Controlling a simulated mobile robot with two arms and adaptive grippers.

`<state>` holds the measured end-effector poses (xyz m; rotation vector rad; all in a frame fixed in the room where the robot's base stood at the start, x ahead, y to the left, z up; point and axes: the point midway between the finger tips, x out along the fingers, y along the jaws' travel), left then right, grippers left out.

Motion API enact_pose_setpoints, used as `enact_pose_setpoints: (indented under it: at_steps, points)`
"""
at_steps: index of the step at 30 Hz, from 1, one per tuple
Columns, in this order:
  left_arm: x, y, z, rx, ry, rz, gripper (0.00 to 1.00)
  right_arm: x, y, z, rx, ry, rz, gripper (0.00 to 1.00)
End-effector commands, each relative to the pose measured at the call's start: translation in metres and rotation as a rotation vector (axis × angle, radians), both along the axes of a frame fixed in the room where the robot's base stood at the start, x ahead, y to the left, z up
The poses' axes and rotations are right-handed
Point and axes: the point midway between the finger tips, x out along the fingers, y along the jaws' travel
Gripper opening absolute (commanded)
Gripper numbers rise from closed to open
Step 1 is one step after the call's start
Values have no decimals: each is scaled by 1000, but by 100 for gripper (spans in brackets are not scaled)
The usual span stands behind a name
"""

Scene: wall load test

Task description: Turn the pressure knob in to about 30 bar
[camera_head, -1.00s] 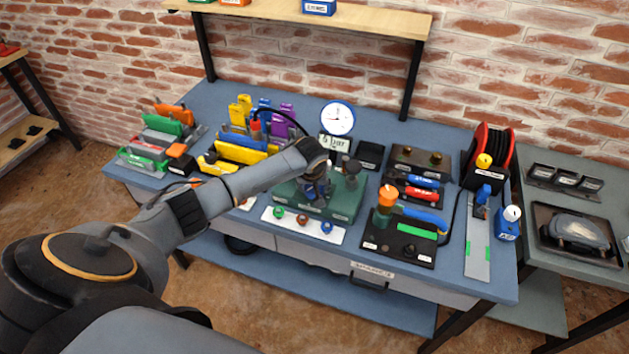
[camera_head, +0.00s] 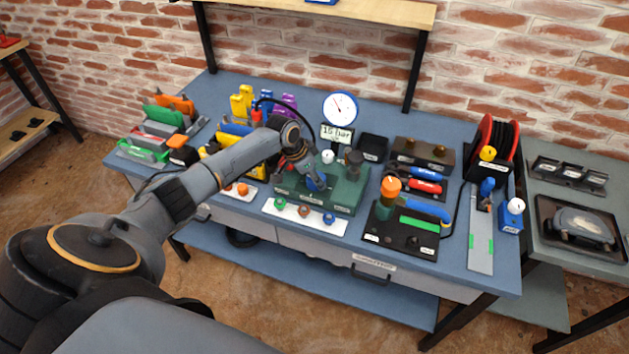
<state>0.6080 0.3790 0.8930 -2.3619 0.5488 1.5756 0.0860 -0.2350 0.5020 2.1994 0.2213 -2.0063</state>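A green block (camera_head: 345,196) stands on the blue bench, with a dark knob (camera_head: 354,158) and a white round knob (camera_head: 327,156) at its back. A blue knob (camera_head: 318,184) is at its left front. My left gripper (camera_head: 313,180) points down at this blue knob and partly hides it; its fingers are too small and dark to tell whether they are closed on it. A white round gauge with a blue rim (camera_head: 340,109) stands behind the block, its needle pointing up and left. The display (camera_head: 336,134) below reads about 15 bar. My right gripper is not in view.
A panel with an orange-topped knob (camera_head: 391,187) stands right of the block. A white strip with coloured pieces (camera_head: 283,212) lies in front. Coloured holders (camera_head: 241,103) fill the left, near my forearm. A red reel (camera_head: 494,137) stands at right.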

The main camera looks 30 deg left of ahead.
Motion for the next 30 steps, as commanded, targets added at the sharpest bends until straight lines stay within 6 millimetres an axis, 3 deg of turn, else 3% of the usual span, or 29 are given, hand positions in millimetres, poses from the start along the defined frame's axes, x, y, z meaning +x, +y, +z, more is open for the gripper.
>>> enact_pose_setpoints:
  at_steps: [1,30]
  points:
    - [0,1,-6,0,2,-44,22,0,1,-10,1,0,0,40]
    - [5,3,-7,1,1,-967,22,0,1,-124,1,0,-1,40]
